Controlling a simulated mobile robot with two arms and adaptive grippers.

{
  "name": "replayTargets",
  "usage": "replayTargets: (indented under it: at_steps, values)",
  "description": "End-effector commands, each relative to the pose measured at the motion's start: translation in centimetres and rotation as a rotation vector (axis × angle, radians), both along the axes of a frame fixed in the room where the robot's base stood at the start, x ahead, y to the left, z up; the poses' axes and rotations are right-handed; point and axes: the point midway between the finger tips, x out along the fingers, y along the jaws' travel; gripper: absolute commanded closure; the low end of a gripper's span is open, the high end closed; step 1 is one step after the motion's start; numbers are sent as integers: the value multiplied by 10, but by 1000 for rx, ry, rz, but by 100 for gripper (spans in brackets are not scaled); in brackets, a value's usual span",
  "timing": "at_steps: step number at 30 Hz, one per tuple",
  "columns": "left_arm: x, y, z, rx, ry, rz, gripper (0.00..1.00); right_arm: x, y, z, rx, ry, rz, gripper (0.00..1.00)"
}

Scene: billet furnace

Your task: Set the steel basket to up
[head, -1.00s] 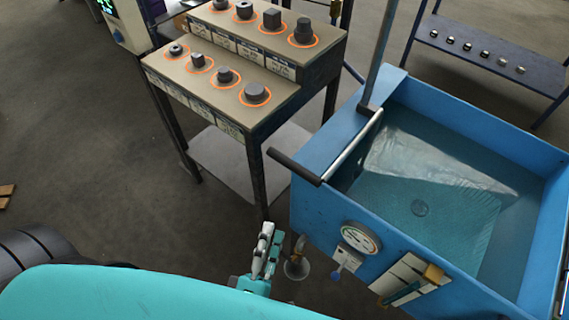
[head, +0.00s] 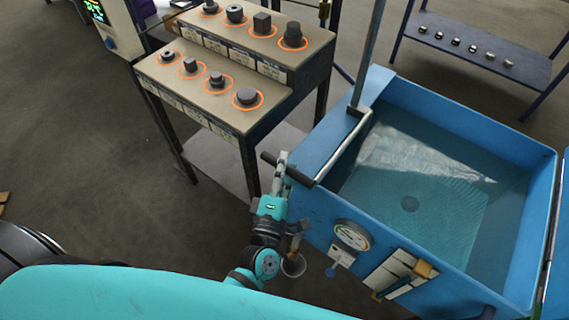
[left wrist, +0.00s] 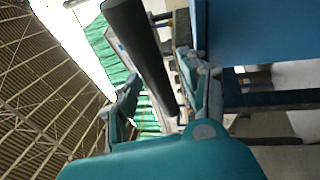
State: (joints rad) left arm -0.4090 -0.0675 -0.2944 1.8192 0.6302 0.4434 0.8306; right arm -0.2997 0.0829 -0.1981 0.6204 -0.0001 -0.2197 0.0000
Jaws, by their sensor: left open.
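The blue quench tank (head: 385,258) stands at the right, filled with water. What looks like the steel basket, a mesh floor (head: 440,215), lies under the water. A lever arm (head: 343,149) runs from the post at the tank's back left corner to a black grip (head: 302,180) that juts over the left wall. My left gripper (head: 281,165) is open at this grip, partly covering it. In the left wrist view the black grip (left wrist: 140,45) appears between the two open fingers (left wrist: 162,98); I cannot tell whether they touch it. My right gripper is not in view.
A stepped stand (head: 215,120) with several dark metal parts in orange rings is behind and left of the gripper. A gauge (head: 352,235) and a small valve stick out from the tank's front. A blue rack (head: 480,50) stands at the back right.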

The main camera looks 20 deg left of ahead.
Motion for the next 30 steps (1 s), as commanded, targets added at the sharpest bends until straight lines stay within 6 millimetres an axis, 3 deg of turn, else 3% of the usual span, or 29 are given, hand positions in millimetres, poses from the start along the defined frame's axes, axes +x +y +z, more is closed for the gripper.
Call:
replayTargets:
  at_steps: [8,18,30]
  values:
    - [1,0,0,0,0,0,57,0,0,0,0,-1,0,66]
    - [1,0,0,0,0,0,100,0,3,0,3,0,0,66]
    - [1,0,0,2,-1,0,100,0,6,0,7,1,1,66]
